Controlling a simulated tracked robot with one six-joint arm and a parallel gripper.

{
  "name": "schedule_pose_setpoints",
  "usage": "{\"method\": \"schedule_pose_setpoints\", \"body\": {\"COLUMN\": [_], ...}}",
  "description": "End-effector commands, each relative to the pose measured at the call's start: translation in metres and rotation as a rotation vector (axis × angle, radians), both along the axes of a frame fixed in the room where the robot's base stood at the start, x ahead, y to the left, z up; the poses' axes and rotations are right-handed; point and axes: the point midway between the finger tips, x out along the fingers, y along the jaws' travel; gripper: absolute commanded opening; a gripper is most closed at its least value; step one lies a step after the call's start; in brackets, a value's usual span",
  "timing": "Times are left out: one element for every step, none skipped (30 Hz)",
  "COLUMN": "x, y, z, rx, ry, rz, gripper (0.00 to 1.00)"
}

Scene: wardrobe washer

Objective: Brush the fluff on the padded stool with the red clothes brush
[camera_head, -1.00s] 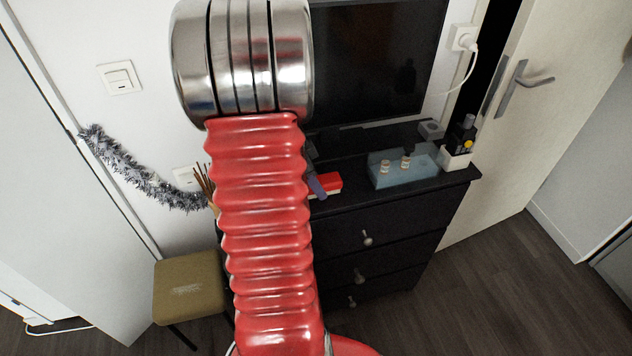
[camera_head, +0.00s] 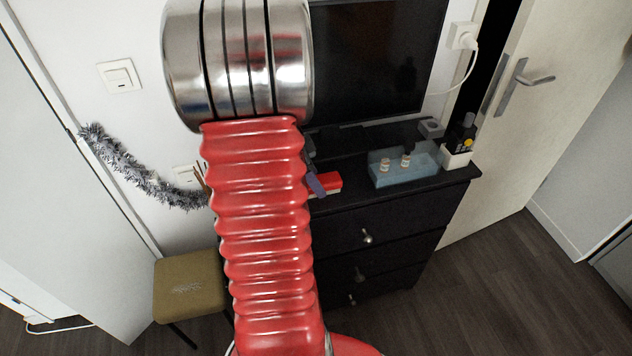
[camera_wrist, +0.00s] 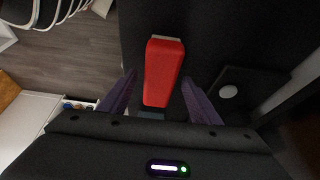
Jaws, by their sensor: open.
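The red clothes brush (camera_head: 328,182) lies on top of the dark dresser, partly hidden behind my arm in the head view. In the wrist view the brush (camera_wrist: 163,72) lies between the two purple fingers of my gripper (camera_wrist: 158,95), with a finger on each side. The fingers are apart and open, with a gap visible on both sides of the brush. The padded stool (camera_head: 176,268) stands at the lower left in the head view, with an olive seat. A pale patch of fluff (camera_head: 186,288) lies on the seat.
A blue tray (camera_head: 405,170) with small bottles stands on the dresser (camera_head: 345,222) right of the brush. A dark television (camera_head: 375,60) stands behind. A tinsel garland (camera_head: 140,170) hangs on the left wall. Open floor lies at the right, before the door.

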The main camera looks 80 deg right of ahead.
Motion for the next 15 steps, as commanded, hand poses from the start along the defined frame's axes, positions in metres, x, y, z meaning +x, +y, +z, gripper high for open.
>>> {"method": "schedule_pose_setpoints", "body": {"x": [0.003,0.005,0.007,0.008,0.01,0.012,0.014,0.016,0.018,0.02,0.022,0.024,0.026,0.028,0.03], "y": [0.001,0.002,0.003,0.004,0.005,0.007,0.008,0.008,0.01,0.011,0.012,0.014,0.015,0.015,0.017], "z": [0.008,0.013,0.02,0.024,0.029,0.036,0.041,0.045,0.052,0.057,0.062,0.068,0.073,0.078,0.084], "rx": [-0.003,-0.004,-0.006,-0.005,-0.004,-0.003,-0.004,-0.004,-0.004,-0.004,-0.004,-0.003,-0.004,-0.004,-0.004], "ry": [-0.002,-0.001,-0.002,-0.002,-0.003,-0.002,-0.001,-0.001,-0.001,-0.003,-0.002,-0.002,-0.001,-0.001,-0.001], "rz": [0.002,0.002,0.001,0.001,0.001,0.002,0.003,0.003,0.002,0.001,0.001,0.002,0.002,0.002,0.002], "gripper": [0.57,0.57,0.57,0.57,0.57,0.57,0.57,0.57,0.57,0.57,0.57,0.57,0.57,0.57,0.57]}}
